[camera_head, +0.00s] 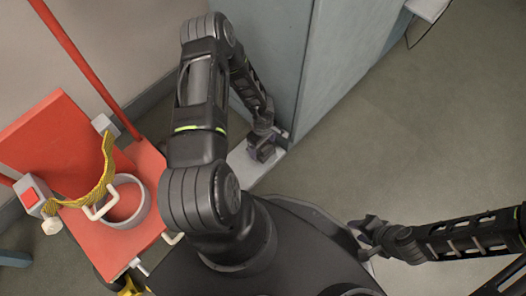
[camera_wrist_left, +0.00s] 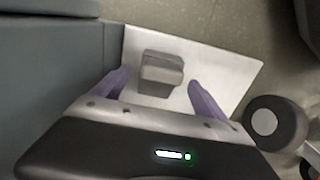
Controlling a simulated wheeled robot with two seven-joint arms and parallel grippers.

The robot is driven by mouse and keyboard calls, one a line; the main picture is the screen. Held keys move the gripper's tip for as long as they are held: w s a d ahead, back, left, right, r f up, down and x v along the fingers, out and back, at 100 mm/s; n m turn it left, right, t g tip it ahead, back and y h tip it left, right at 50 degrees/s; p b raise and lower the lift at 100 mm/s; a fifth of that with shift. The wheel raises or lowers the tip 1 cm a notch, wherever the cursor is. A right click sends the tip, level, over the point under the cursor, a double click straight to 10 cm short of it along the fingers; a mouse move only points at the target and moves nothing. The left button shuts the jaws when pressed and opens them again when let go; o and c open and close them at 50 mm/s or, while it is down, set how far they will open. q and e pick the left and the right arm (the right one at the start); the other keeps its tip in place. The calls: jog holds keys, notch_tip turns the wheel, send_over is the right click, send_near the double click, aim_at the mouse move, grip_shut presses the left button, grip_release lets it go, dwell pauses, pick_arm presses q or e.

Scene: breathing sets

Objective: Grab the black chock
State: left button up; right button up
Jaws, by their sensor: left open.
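The black chock (camera_wrist_left: 161,74) shows in the left wrist view as a small dark grey block on a white plate (camera_wrist_left: 222,66). In the head view the chock (camera_head: 262,150) is partly covered by my left gripper (camera_head: 266,136). In the left wrist view my left gripper (camera_wrist_left: 155,92) is open, with one purple finger on each side of the chock and gaps between them. The fingertips are close to the near part of the chock. My right gripper (camera_head: 366,236) is at the lower right in the head view, away from the chock; its jaw opening is unclear.
A grey cabinet (camera_head: 335,60) stands right behind the chock and plate. A red cart (camera_head: 75,150) with a yellow strap and a white ring is at the left. The floor (camera_head: 430,140) at the right is clear.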

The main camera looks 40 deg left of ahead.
pick_arm(q)
notch_tip(320, 180, down, 4)
jog(key=shift+r+b, duration=0.15)
jog(key=shift+b, duration=0.6)
pick_arm(e)
jog(key=shift+w+f, duration=0.2)
jog(key=shift+f, duration=1)
pick_arm(q)
jog(key=shift+c, duration=0.4)
jog(key=shift+w, duration=0.1)
jog(key=c, duration=1.7)
jog(key=shift+r, duration=0.2)
pick_arm(e)
jog(key=shift+r, duration=0.15)
